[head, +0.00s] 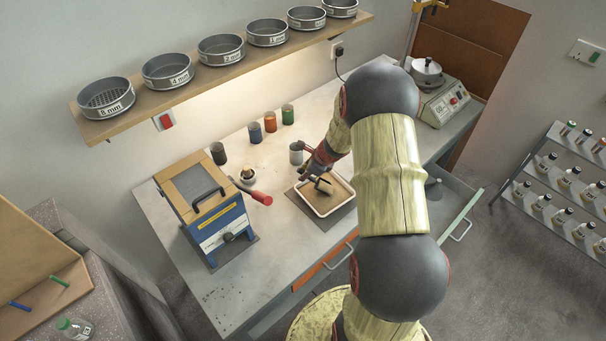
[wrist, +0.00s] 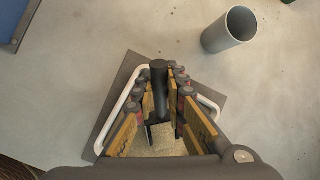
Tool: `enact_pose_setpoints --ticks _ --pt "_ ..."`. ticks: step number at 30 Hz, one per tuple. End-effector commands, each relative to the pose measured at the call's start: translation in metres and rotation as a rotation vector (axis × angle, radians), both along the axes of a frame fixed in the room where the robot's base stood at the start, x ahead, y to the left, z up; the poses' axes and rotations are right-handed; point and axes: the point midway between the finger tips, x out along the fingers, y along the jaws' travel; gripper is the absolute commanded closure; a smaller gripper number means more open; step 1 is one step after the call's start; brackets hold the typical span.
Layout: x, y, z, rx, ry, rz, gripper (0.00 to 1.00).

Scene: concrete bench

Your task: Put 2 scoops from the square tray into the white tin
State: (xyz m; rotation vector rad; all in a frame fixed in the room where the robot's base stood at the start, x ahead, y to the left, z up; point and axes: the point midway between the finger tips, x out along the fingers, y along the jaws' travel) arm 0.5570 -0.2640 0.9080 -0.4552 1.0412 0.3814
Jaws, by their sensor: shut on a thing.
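The square tray (head: 340,205) has a white rim and holds tan granular material. It lies on a dark mat on the bench, and its rim also shows in the wrist view (wrist: 107,128). My gripper (wrist: 158,88) is shut on the black handle of a scoop (wrist: 159,75), over the tray. The scoop's dark lower part is down at the tan material; how much it holds is hidden by the fingers. The white tin (head: 296,153) stands upright behind the tray. It looks grey-white in the wrist view (wrist: 228,32), apart from my gripper.
A blue box-like machine (head: 222,225) with a handle stands left of the tray. Dark, blue, orange and green cups (head: 270,121) stand behind. A scale with a pot (head: 443,100) is at the back right.

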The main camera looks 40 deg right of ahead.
Motion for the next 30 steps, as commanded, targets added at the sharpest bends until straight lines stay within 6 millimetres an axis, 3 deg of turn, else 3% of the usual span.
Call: enact_pose_setpoints --ticks 30 --pt "-0.014 -0.012 0.001 0.0 -0.001 0.0 1.0"
